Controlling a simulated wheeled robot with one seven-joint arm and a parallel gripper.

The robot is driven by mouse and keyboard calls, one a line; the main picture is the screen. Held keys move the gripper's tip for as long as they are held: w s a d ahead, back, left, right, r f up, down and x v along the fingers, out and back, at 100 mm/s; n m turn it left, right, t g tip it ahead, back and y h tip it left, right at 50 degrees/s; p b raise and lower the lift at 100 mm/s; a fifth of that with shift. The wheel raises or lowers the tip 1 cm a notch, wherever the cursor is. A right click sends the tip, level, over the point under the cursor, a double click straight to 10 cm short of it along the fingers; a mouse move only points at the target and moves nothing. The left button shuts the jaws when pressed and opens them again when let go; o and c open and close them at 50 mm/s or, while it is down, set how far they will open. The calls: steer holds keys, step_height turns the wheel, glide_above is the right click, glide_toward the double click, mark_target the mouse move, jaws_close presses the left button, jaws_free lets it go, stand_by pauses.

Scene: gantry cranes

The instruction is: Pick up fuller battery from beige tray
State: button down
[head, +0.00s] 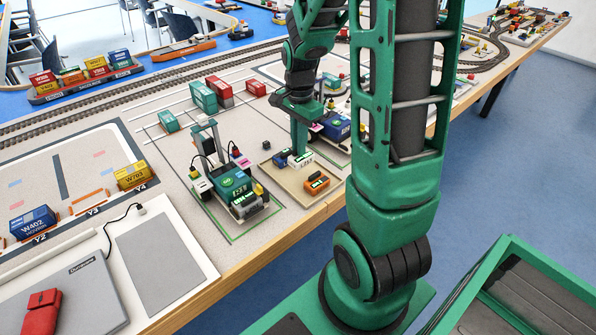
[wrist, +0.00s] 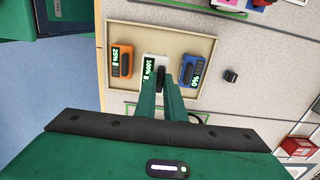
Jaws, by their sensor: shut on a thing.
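The beige tray (wrist: 185,36) lies below my gripper in the wrist view; it also shows in the head view (head: 291,184). It holds an orange battery (wrist: 122,59) whose display seems to read 25%, and a blue battery (wrist: 195,62) whose display is hard to read. Between them is a white battery (wrist: 149,66) with a display reading 100%. My gripper (wrist: 163,82) is shut on the white battery, its fingers covering part of it. I cannot tell whether the battery touches the tray. The orange battery is also in the head view (head: 316,182).
A green crane model (head: 232,183) stands left of the tray in the head view. A small black cube (wrist: 231,75) lies beside the tray. The table's wooden edge (head: 300,222) runs close in front of the tray. A green-framed bin (head: 510,285) is at lower right.

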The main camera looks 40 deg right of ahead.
steer(key=shift+r, duration=1.05)
